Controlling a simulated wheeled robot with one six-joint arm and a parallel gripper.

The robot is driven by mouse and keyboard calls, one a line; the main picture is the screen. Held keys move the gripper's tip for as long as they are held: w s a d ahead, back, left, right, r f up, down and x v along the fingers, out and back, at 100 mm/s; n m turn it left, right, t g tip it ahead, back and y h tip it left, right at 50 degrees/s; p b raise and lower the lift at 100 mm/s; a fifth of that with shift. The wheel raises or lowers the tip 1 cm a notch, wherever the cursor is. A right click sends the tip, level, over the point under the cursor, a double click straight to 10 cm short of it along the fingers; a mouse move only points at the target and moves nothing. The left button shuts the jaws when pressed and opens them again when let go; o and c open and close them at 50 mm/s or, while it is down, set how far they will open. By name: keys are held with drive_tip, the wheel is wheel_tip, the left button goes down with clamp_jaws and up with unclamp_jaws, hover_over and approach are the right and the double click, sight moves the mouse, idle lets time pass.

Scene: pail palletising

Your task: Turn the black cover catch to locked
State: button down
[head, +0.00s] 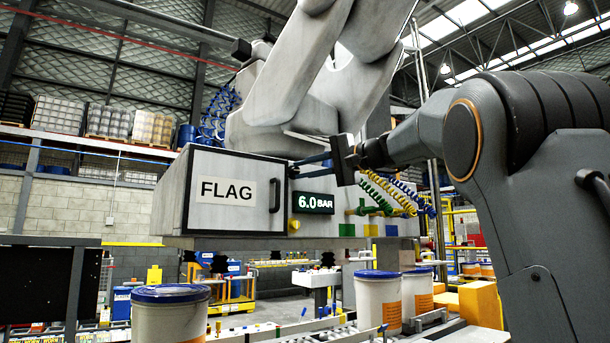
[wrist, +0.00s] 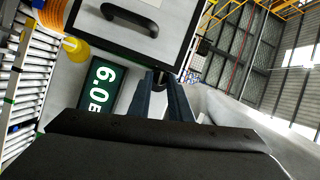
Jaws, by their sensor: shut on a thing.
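The cover is a pale box door with a FLAG label (head: 228,189) and a black bar handle (head: 275,195). Its handle also shows in the wrist view (wrist: 130,18). My gripper (head: 298,165) reaches in from the right, its blue fingers at the upper right edge of the cover. In the wrist view my gripper (wrist: 161,78) has its two dark fingers close together by the cover's edge, shut on the small black catch. The fingers mostly hide the catch, so its angle cannot be told.
A green display reading 6.0 BAR (head: 312,203) sits just below my fingers, with a yellow knob (head: 294,225) beside it. Coiled yellow hoses (head: 388,192) hang to the right. White pails (head: 170,315) with blue lids stand below. A large pale arm fills the space above.

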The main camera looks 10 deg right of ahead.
drive_tip(key=shift+m+y, duration=0.3)
drive_tip(key=shift+m, duration=0.1)
drive_tip(key=c, duration=1.6)
unclamp_jaws()
drive_tip(key=shift+b, duration=0.3)
drive_tip(key=b+v, duration=0.2)
drive_tip(key=v, duration=0.6)
drive_tip(key=shift+a, duration=0.1)
